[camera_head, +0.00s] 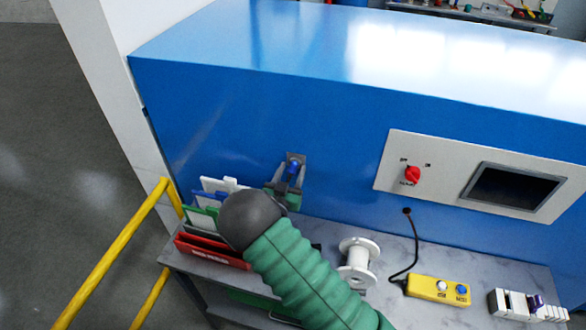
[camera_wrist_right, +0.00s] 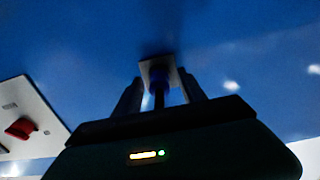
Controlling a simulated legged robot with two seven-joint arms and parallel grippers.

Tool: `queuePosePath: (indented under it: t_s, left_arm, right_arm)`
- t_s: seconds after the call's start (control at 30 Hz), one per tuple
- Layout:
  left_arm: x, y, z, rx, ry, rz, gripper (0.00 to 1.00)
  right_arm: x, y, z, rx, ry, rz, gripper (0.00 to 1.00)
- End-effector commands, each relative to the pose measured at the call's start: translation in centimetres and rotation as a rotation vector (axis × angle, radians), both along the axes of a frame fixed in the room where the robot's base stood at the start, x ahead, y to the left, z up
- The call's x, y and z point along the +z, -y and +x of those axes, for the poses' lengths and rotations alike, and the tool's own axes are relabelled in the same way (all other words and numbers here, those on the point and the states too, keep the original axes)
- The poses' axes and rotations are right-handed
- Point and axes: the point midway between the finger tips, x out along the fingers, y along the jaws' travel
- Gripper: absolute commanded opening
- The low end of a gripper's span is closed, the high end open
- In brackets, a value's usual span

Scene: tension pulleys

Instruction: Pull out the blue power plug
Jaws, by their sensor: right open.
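The blue power plug (camera_head: 293,167) sits in a small light socket plate (camera_head: 296,158) on the front of the blue cabinet. In the right wrist view the plug (camera_wrist_right: 158,84) stands out from its square plate (camera_wrist_right: 157,66). My right gripper (camera_head: 287,180) is at the plug, with one finger on each side of it. The plug's near end is partly hidden by the gripper body. My left gripper is not in view.
A control panel with a red rotary switch (camera_head: 412,175) and a dark screen (camera_head: 512,186) is to the right. Below, a grey shelf (camera_head: 395,262) holds a red file holder (camera_head: 212,252), a white spool (camera_head: 358,262) and a yellow button box (camera_head: 438,290). A yellow rail (camera_head: 110,255) stands at left.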

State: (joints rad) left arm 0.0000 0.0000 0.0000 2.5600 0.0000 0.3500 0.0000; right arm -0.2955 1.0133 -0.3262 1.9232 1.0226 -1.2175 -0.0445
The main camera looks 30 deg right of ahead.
Motion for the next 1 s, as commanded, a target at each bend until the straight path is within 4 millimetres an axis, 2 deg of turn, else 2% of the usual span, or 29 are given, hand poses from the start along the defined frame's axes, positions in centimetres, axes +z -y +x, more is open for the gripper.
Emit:
queuePosePath:
  t_s: [1.0]
  left_arm:
    - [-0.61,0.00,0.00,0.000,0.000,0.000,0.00]
  right_arm:
    - [0.00,0.05,-0.07,0.000,0.000,0.000,0.47]
